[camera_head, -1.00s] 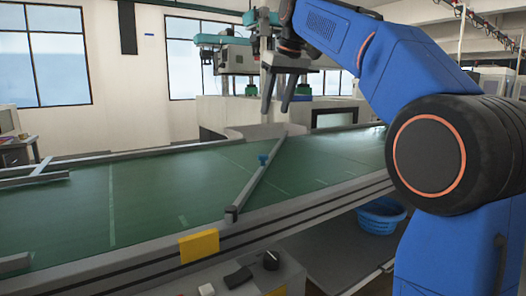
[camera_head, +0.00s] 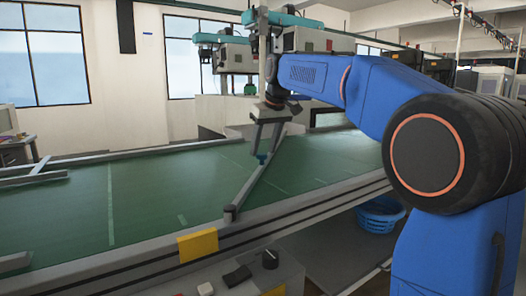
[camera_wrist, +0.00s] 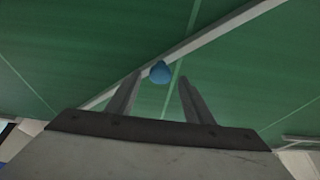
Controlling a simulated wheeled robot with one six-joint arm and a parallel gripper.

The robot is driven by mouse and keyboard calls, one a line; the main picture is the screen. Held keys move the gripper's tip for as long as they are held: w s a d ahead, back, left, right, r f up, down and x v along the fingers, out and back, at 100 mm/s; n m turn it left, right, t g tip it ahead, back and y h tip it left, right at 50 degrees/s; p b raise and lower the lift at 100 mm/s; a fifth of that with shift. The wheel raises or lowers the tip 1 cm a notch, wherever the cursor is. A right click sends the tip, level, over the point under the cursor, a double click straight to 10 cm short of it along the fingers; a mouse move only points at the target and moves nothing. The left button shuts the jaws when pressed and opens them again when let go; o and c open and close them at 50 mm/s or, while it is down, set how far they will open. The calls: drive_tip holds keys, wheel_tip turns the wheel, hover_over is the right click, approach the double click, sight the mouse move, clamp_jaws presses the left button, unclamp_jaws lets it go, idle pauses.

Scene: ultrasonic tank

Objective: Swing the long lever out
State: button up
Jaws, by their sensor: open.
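The long lever (camera_head: 245,193) is a grey bar lying diagonally over the green conveyor belt, with its near end at a post on the front rail. It also crosses the wrist view (camera_wrist: 220,36). A blue knob (camera_head: 262,158) stands on the lever and shows in the wrist view (camera_wrist: 160,72). My gripper (camera_head: 265,152) is open, fingers pointing down, just over the knob. In the wrist view the knob appears between and beyond the two fingertips. I cannot tell whether the fingers touch it.
The green belt (camera_head: 140,205) runs across the view. Another grey bar (camera_head: 35,178) lies on the belt at left. A blue basket (camera_head: 378,214) is below, right.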

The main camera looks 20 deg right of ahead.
drive_tip(key=shift+x, duration=0.9)
clamp_jaws()
drive_tip(key=s+d+m, duration=0.1)
drive_tip(key=s+d, duration=0.1)
drive_tip(key=d, duration=0.1)
drive_tip(key=s+d+m+h, duration=0.1)
drive_tip(key=s+d, duration=0.1)
drive_tip(key=d, duration=0.1)
drive_tip(key=s+d+m, duration=0.2)
drive_tip(key=s+d, duration=0.1)
drive_tip(key=shift+h, duration=0.3)
drive_tip(key=s+d+m, duration=0.1)
drive_tip(key=s+d, duration=0.1)
drive_tip(key=s, duration=0.1)
drive_tip(key=s+d+m+h, duration=0.1)
drive_tip(key=s+d+m, duration=0.1)
drive_tip(key=s, duration=0.2)
drive_tip(key=s+d+m, duration=0.1)
drive_tip(key=s+d, duration=0.1)
drive_tip(key=s, duration=0.1)
drive_tip(key=shift+s+r+h, duration=0.1)
drive_tip(key=shift+s+h, duration=0.05)
drive_tip(key=shift+h, duration=0.25)
drive_tip(key=shift+s+d+m, duration=0.25)
drive_tip(key=shift+s+m, duration=0.35)
drive_tip(key=shift+s, duration=0.25)
unclamp_jaws()
drive_tip(key=shift+s, duration=0.1)
